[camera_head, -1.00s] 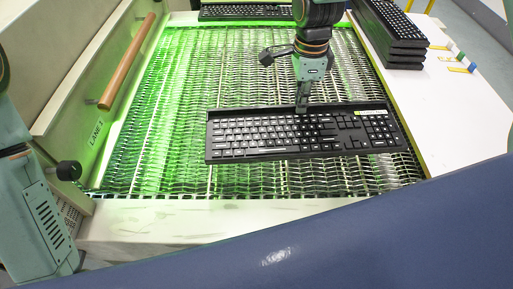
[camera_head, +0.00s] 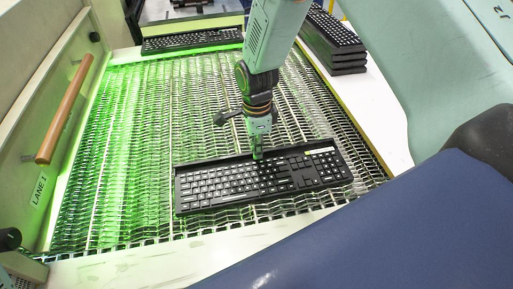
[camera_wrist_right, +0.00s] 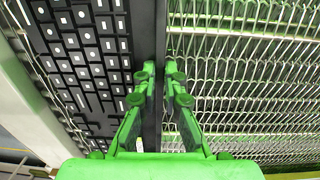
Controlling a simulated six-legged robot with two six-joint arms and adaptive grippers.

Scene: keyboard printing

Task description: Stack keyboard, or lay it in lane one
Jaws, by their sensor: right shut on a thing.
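A black keyboard (camera_head: 232,185) is over the front part of the green-lit mesh belt (camera_head: 130,150), keys up and slightly turned. I cannot tell whether it touches the mesh. My right gripper (camera_head: 257,154) points down and is shut on the keyboard's far long edge, near its middle. In the right wrist view, the fingers (camera_wrist_right: 160,75) pinch the rim of the keyboard (camera_wrist_right: 85,50), with open mesh on the other side. A stack of black keyboards (camera_head: 332,45) stands on the white table at the back right. My left gripper is out of view.
Another keyboard (camera_head: 192,40) lies at the far end of the belt. A panel with a wooden handle (camera_head: 64,110) and a LANE 1 label (camera_head: 39,190) borders the left side. The mesh left of and behind the held keyboard is clear.

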